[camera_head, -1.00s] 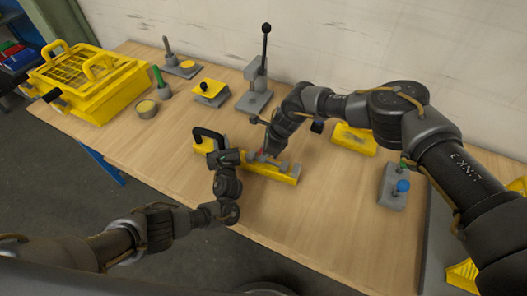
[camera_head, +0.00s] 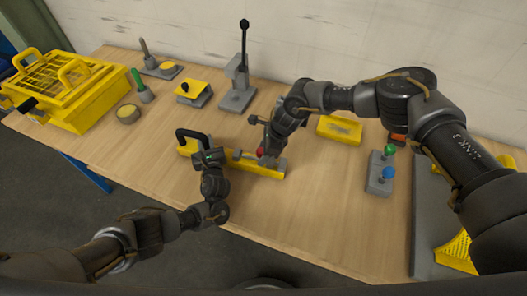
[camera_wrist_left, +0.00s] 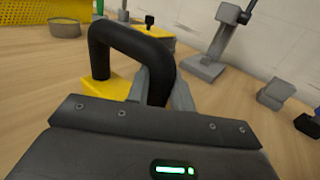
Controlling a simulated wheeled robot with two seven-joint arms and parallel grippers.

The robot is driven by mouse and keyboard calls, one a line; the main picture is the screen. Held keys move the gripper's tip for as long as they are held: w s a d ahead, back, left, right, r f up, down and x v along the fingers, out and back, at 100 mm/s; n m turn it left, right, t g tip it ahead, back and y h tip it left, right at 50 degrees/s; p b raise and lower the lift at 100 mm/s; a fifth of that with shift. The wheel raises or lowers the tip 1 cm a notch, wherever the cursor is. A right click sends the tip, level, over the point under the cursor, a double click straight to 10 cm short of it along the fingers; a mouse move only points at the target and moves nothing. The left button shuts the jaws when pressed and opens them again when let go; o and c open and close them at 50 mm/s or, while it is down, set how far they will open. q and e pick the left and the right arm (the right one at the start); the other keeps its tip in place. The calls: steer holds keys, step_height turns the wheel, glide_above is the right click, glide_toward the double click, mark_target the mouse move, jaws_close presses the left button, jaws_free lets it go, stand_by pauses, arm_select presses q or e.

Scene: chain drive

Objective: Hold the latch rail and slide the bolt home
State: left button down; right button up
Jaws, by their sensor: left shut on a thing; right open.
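The yellow latch rail (camera_head: 262,171) lies on the table in front of me, with a black handle (camera_head: 184,136) at its left end. In the left wrist view, the handle (camera_wrist_left: 135,40) stands between the fingers of my left gripper (camera_head: 203,150), which is shut on it. My right gripper (camera_head: 266,150) is open at the knob, over the rail's right half. Its fingers partly hide the knob and the rail's right end, so I cannot tell if they touch.
Behind the rail stand a grey lever press (camera_head: 238,97) and a yellow block (camera_head: 340,129). A grey base with green and blue knobs (camera_head: 380,188) is at right. A yellow basket (camera_head: 75,105) is far left. The table front is clear.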

arm_select(q)
steer(key=shift+d, duration=0.1)
steer(key=shift+d, duration=0.1)
arm_select(e)
steer(key=v, duration=1.2)
arm_select(q)
steer(key=c, duration=1.1)
jaws_free()
steer(key=shift+c, duration=0.2)
